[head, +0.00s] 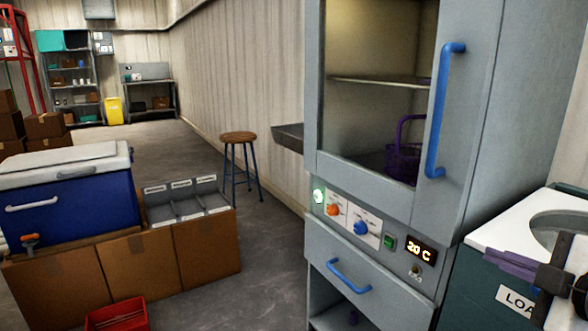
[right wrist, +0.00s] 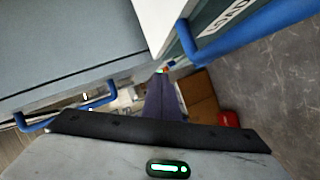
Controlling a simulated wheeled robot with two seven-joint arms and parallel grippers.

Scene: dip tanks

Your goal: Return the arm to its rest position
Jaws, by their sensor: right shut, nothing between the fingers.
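My right gripper (head: 480,257) is at the lower right of the head view, in front of the dark green unit with the LOAD label (head: 515,299). Its purple fingers are shut with nothing between them. In the right wrist view the closed fingers (right wrist: 161,85) point up the picture, and their tips are clear of any object. Part of my right arm shows at the right edge of the head view. My left gripper is out of view.
A grey cabinet (head: 465,150) with a blue door handle (head: 440,110) stands close by; a purple basket (head: 404,160) is inside. A blue cooler (head: 75,205) and a sorting tray (head: 185,205) sit on cardboard boxes at left. A red bin (head: 118,316) and stool (head: 238,138) flank open floor.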

